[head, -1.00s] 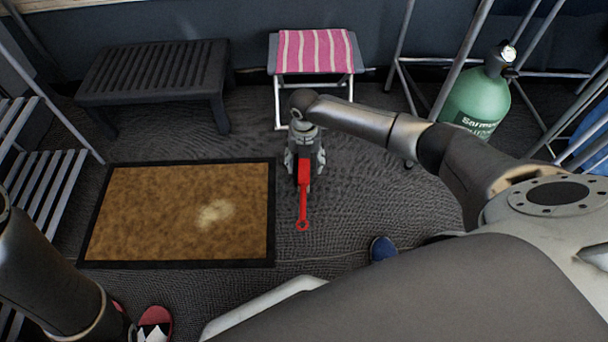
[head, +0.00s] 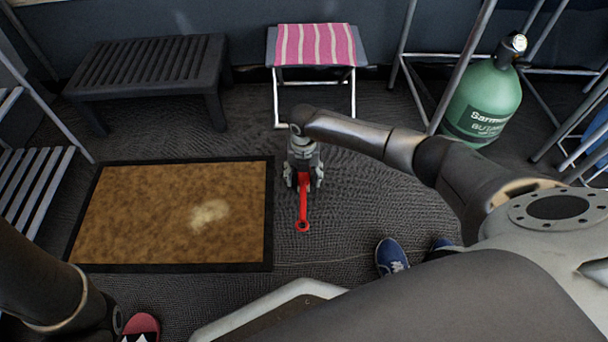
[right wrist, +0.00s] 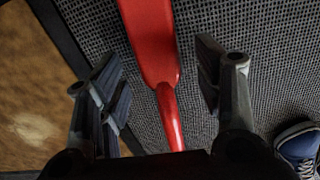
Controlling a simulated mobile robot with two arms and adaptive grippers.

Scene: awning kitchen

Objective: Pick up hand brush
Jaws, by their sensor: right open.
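The red hand brush (head: 303,212) lies on the dark woven floor, its handle with a ring end pointing toward me. Its far part is hidden under my right gripper (head: 303,182). In the right wrist view the brush (right wrist: 152,45) runs lengthwise between the fingers, its narrow part passing under the palm. My right gripper (right wrist: 162,78) is open, one finger on each side, with gaps to the brush on both sides. My left arm shows at the lower left, but its gripper is out of view.
A brown doormat (head: 150,215) with a black border lies left of the brush. Behind stand a black slatted bench (head: 150,68) and a stool with a pink striped cloth (head: 315,45). A green gas bottle (head: 483,103) stands right. Blue shoes (head: 391,257) are near me.

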